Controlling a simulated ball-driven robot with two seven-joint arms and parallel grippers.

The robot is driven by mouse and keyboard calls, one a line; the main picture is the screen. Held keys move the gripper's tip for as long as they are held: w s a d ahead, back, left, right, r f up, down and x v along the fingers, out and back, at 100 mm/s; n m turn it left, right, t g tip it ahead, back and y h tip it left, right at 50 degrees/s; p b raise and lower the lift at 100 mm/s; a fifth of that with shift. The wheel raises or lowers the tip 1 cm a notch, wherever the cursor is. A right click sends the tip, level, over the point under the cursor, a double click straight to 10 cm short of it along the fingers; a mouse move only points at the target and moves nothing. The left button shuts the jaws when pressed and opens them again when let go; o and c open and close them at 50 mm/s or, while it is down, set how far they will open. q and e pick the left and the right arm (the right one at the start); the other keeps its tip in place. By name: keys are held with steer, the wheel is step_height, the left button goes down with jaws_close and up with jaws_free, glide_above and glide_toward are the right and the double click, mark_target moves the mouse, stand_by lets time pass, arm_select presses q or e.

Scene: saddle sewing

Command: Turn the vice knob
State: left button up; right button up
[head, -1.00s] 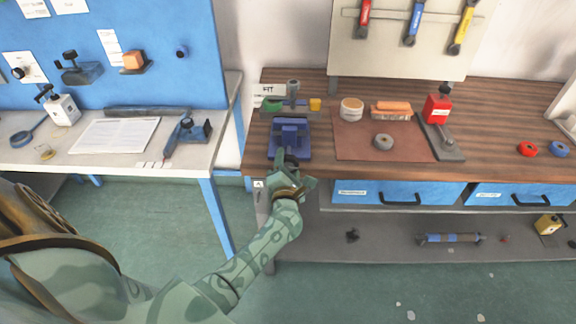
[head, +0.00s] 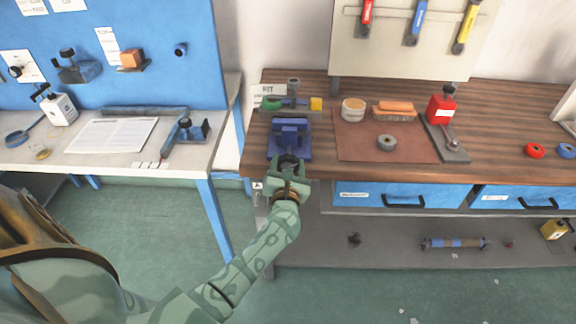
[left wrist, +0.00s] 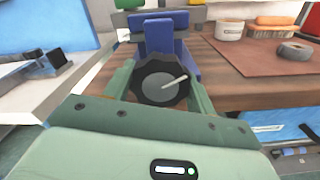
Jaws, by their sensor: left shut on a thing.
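The blue vice (head: 290,136) stands at the front left of the wooden workbench. Its black round knob (left wrist: 161,78) with a pale pointer line faces the left wrist camera, the line tilted up to the right. My left gripper (head: 289,168) is at the bench's front edge, with one finger on each side of the knob. In the left wrist view the green fingers (left wrist: 160,88) are shut on the knob. The vice body (left wrist: 165,35) rises behind the knob in that view. My right gripper is not in view.
A brown mat (head: 365,151) with a tin (head: 353,109), a brush (head: 394,111) and a grey ring (head: 387,143) lies right of the vice. A red-topped tool (head: 442,108) stands beyond. Blue drawers (head: 390,195) sit below the bench top. A white side table (head: 80,163) is to the left.

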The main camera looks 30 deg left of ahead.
arm_select(q)
steer(key=shift+f, duration=0.1)
stand_by(0.3)
steer(key=o, duration=1)
steer(key=v, duration=1.6)
steer(key=shift+s+p, duration=0.25)
steer(key=shift+p, duration=0.15)
steer(key=shift+w, duration=0.1)
